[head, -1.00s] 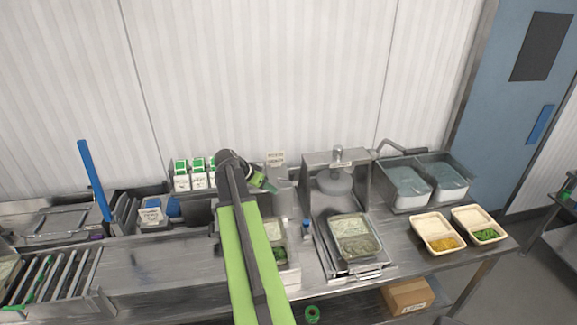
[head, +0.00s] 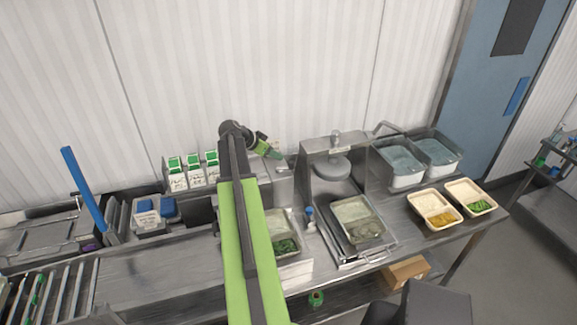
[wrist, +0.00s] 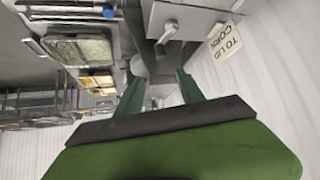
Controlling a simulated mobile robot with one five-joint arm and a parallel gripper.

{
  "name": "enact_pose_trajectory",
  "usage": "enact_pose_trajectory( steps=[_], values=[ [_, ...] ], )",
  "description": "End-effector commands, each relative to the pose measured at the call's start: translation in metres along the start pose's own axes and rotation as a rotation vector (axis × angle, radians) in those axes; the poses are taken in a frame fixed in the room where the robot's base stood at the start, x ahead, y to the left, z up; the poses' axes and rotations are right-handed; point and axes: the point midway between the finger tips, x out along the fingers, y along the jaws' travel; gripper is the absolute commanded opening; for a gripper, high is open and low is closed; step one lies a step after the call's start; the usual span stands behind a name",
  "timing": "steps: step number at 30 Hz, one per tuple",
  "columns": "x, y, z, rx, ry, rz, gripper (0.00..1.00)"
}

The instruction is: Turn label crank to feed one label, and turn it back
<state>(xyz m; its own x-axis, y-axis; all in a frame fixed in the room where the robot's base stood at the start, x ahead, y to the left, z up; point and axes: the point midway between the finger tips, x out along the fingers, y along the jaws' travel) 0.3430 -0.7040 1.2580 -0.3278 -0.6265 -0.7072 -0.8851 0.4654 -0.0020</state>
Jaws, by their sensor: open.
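My gripper (head: 271,152) is at the far end of my arm, near the top of the grey label box (head: 280,182) in the head view. In the wrist view my gripper (wrist: 160,76) is open, with two green fingers apart and nothing held between them. A grey crank-like handle (wrist: 168,31) sticks out from the face of the label box (wrist: 190,22), beyond the fingertips and apart from them. A paper sign (wrist: 226,38) reading "TO LID CORN" is right of the box. In the head view I cannot make out the crank.
Right of the label box stands a metal press (head: 322,160) with a filled tray (head: 357,220) in front. White cartons (head: 194,180) stand left of my arm. Two food trays (head: 435,208) and water-like tubs (head: 403,168) are on the right. My arm crosses the counter's middle.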

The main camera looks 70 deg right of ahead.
Motion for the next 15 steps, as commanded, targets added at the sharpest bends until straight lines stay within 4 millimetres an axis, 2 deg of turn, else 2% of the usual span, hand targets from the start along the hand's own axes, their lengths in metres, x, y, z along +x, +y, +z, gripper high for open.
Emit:
enact_pose_trajectory(
  steps=[1, 3, 9, 15],
  values=[
    [0.02, -0.002, 0.007, 0.001, 0.0, 0.0, 0.45],
    [0.038, -0.003, 0.009, -0.001, 0.0, -0.002, 0.45],
    [0.088, -0.004, 0.009, -0.002, 0.0, -0.004, 0.45],
    [0.128, -0.004, 0.008, -0.004, 0.0, -0.004, 0.45]
  ],
)
